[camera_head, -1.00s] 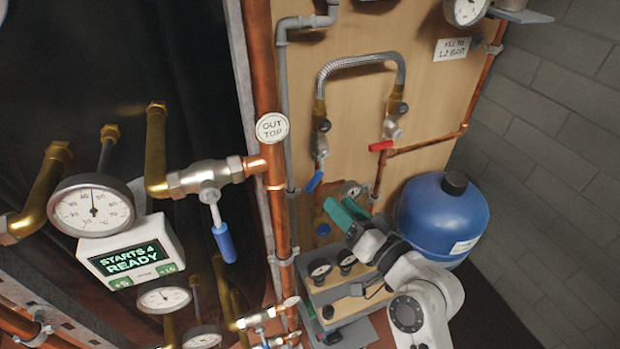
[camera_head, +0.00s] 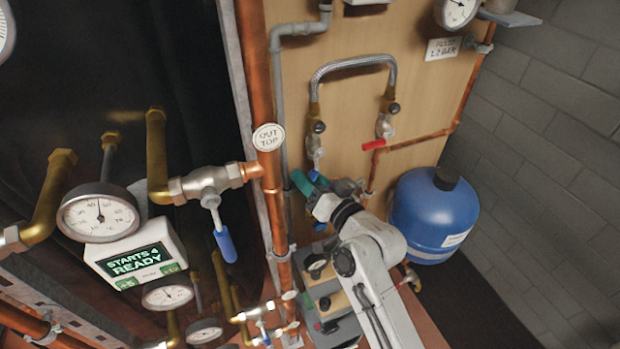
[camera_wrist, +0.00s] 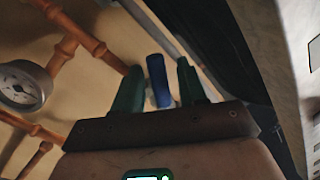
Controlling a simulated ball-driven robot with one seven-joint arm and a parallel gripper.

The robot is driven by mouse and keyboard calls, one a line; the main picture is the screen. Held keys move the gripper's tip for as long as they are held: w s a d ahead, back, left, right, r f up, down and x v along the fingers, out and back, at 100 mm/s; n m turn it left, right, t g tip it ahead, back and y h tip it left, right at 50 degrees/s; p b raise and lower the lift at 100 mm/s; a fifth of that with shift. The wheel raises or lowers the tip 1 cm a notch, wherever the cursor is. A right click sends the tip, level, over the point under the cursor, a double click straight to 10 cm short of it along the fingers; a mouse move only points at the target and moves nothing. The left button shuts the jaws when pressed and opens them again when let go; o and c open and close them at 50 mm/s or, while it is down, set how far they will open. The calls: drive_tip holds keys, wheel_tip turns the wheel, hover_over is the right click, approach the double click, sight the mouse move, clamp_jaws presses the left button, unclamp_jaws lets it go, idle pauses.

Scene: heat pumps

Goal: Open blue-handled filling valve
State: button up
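The blue-handled filling valve (camera_head: 314,153) sits below the left end of the braided hose in the head view. Its blue handle (camera_head: 314,175) hangs down and is mostly hidden by my gripper (camera_head: 319,183). In the wrist view the blue handle (camera_wrist: 158,82) stands between the two green fingers of my gripper (camera_wrist: 157,76). The fingers are apart on either side of it, with a narrow gap showing. I cannot tell whether either finger touches it.
A red-handled valve (camera_head: 383,140) is at the hose's right end. A blue tank (camera_head: 433,215) stands to the right of my arm. Another blue lever (camera_head: 225,245) hangs left of the copper pipe. A box with dials (camera_head: 325,285) is below my gripper.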

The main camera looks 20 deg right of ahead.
clamp_jaws()
drive_tip(key=shift+d+f, duration=0.1)
drive_tip(key=shift+f, duration=0.05)
idle(0.4)
drive_tip(key=shift+d+f+n+b, duration=0.2)
drive_tip(key=shift+n+b, duration=0.3)
drive_tip(key=shift+b, duration=0.25)
drive_tip(key=shift+d+f+n+g+h+b, duration=0.15)
drive_tip(key=shift+d+n+g+b, duration=0.1)
drive_tip(key=shift+d+n+b, duration=0.4)
drive_tip(key=shift+d+r+n+g+h+b, duration=0.15)
drive_tip(key=shift+n+b, duration=0.25)
drive_tip(key=shift+n, duration=0.55)
drive_tip(key=shift+d+f+n+g+h+b, duration=0.15)
drive_tip(key=shift+d+n+g+b, duration=0.15)
drive_tip(key=shift+d+n+b, duration=0.4)
drive_tip(key=shift+a, duration=0.15)
unclamp_jaws()
drive_tip(key=b+v, duration=0.1)
drive_tip(key=v, duration=1)
